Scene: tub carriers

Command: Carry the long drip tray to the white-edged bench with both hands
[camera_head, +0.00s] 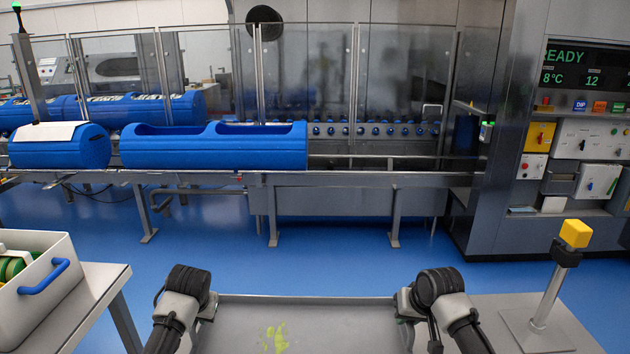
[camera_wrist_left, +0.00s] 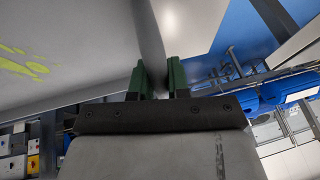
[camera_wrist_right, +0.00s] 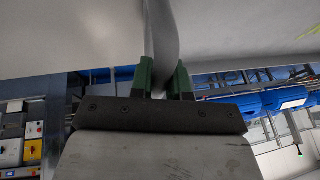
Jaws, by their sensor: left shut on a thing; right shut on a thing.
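The long drip tray (camera_head: 310,322) is a grey, shallow tray with a raised rim and a yellow-green splash on its floor. It spans between my two grippers at the bottom of the head view; its near part is cut off. My left gripper (camera_head: 210,306) is shut on its left end; the left wrist view shows the rim between green finger pads (camera_wrist_left: 158,80). My right gripper (camera_head: 404,304) is shut on its right end; the right wrist view shows the rim between the pads (camera_wrist_right: 163,80). I cannot tell which bench has the white edge.
A grey bench (camera_head: 102,284) at left holds a white bin (camera_head: 48,300) with a blue handle. At right, a surface (camera_head: 490,305) bears a yellow-topped post (camera_head: 548,290). Ahead lies clear blue floor (camera_head: 330,255), then a conveyor (camera_head: 330,179) with blue tubs.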

